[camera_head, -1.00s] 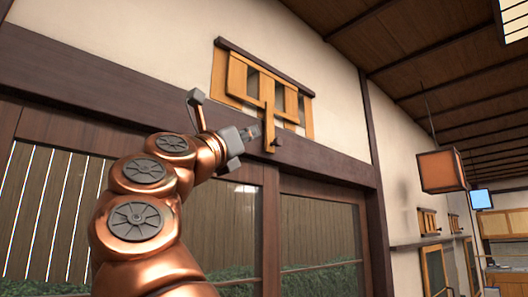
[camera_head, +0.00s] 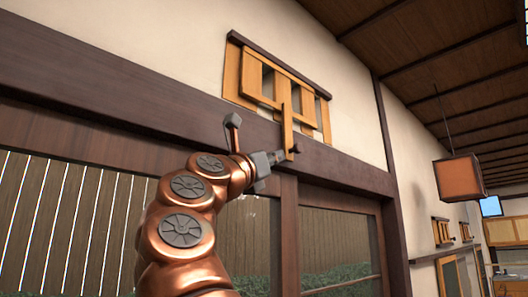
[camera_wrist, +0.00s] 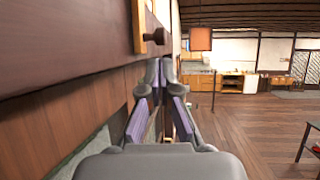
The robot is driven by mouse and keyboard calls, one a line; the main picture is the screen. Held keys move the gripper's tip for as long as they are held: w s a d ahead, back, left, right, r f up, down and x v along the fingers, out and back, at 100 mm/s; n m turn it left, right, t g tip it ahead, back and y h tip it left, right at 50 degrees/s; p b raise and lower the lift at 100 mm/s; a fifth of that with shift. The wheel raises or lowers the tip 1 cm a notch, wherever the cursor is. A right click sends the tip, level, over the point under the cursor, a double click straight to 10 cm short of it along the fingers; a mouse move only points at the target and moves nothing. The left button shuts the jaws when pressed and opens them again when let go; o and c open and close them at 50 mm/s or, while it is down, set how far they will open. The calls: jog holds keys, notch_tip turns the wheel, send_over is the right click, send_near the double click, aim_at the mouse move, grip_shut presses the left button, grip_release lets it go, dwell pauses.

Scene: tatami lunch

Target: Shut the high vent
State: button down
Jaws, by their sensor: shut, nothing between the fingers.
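The high vent (camera_head: 232,73) is a wooden slatted panel on the upper wall under a dark rail (camera_head: 278,62). Gaps show between its slats. A slatted slider (camera_head: 252,78) lies over it, with a wooden handle bar (camera_head: 286,122) hanging down to a dark knob (camera_head: 293,150). In the wrist view the bar (camera_wrist: 138,25) and the knob (camera_wrist: 154,36) show above and ahead of the fingers. My gripper (camera_head: 279,158) is shut and empty, just left of and slightly below the knob; its fingertips (camera_wrist: 160,70) also show in the wrist view. I cannot tell whether they touch the bar.
A dark wooden beam (camera_head: 190,117) runs along the wall below the vent, above glazed sliding doors. An orange lantern (camera_head: 460,179) hangs at the right. The wrist view shows open wooden floor (camera_wrist: 250,130) to the right and kitchen cabinets (camera_wrist: 203,83) far back.

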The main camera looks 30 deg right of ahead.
aim_at(296, 149)
jog(key=p+x, duration=0.3)
jog(key=x, duration=0.2)
jog(key=shift+d+r, duration=0.2)
jog(key=shift+r, duration=0.1)
jog(key=shift+w+d+r+p, duration=0.2)
jog(key=shift+w+d+p, duration=0.15)
jog(key=shift+d, duration=0.45)
